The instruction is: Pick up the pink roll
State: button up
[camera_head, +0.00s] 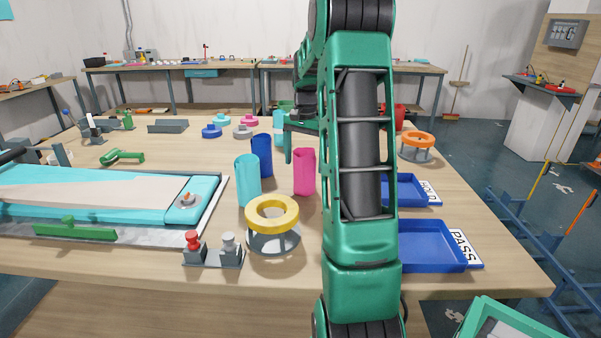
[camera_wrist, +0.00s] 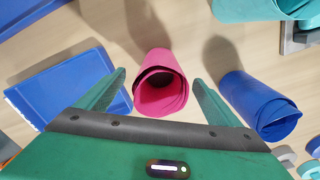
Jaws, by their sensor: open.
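The pink roll (camera_head: 304,172) stands upright on the wooden table, left of my arm in the head view. In the wrist view the pink roll (camera_wrist: 162,82) shows its open, spiral end, lying between and just beyond my two green fingers. My gripper (camera_wrist: 160,85) is open and empty, with one finger on each side of the roll and visible gaps on both sides. In the head view my gripper (camera_head: 297,140) is above and behind the roll, partly hidden by my arm. I cannot tell the exact height gap.
A blue roll (camera_head: 262,155) and a teal roll (camera_head: 247,180) stand left of the pink one. A yellow ring on a stand (camera_head: 272,222) is in front. Blue trays (camera_head: 432,258) lie to the right.

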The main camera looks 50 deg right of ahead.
jog(key=shift+f, duration=0.2)
jog(key=c, duration=1.3)
jog(key=shift+c, duration=0.4)
jog(key=shift+r, duration=0.15)
